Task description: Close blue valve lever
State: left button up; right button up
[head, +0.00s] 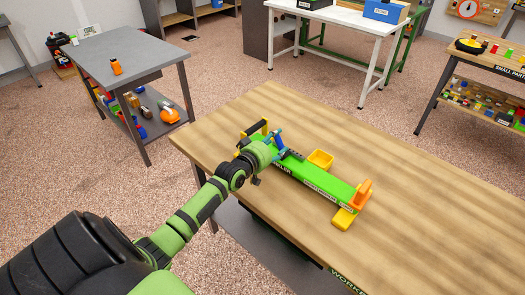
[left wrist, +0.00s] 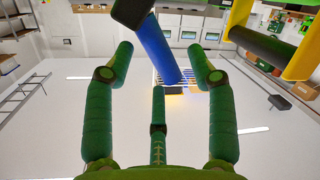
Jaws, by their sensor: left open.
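The blue valve lever (head: 279,141) is on the green bench fixture (head: 315,178) on the wooden workbench. Up close in the left wrist view, the blue lever (left wrist: 163,50) is a slanted blue bar with a black end. My left gripper (head: 269,150) is right at the lever and hides part of it and of the fixture. In the left wrist view its green fingers (left wrist: 165,72) are spread, with the lever in front of and between their tips. I cannot tell if any finger touches it. My right gripper is not in view.
A yellow frame with a black bar (left wrist: 262,42) is close to the right finger. A yellow bin (head: 320,159) and an orange bracket (head: 364,192) are along the fixture. The wooden workbench (head: 430,215) is clear to the right. A grey cart (head: 125,50) stands behind left.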

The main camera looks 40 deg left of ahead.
pick_arm(q)
jog(key=s+r, duration=0.1)
jog(key=s, duration=0.8)
jog(key=shift+d+r, duration=0.25)
jog(key=shift+r, duration=0.15)
jog(key=s+d+f+g, duration=0.1)
jog(key=d, duration=0.1)
jog(key=s+d+f+m, duration=0.1)
jog(key=d+f, duration=0.1)
jog(key=s+d+f+m+g+h, duration=0.1)
jog(key=d, duration=0.1)
jog(key=shift+s+f+g, duration=0.15)
jog(key=shift+f+g, duration=0.15)
jog(key=s+d+f+m+g, duration=0.2)
jog(key=s+d+g, duration=0.15)
jog(key=s, duration=0.35)
jog(key=s+d+f+m+g, duration=0.2)
jog(key=s+d+m+g, duration=0.1)
jog(key=s+d, duration=0.3)
jog(key=s+d+f+m+g, duration=0.2)
jog(key=s+d+g, duration=0.15)
jog(key=s, duration=0.55)
notch_tip(320, 180, down, 24)
jog(key=s+g, duration=0.1)
jog(key=s, duration=0.2)
jog(key=s+a+f+g, duration=0.1)
jog(key=s+a+f, duration=0.2)
jog(key=s+f, duration=0.9)
jog(key=s, duration=0.3)
jog(key=shift+f, duration=0.4)
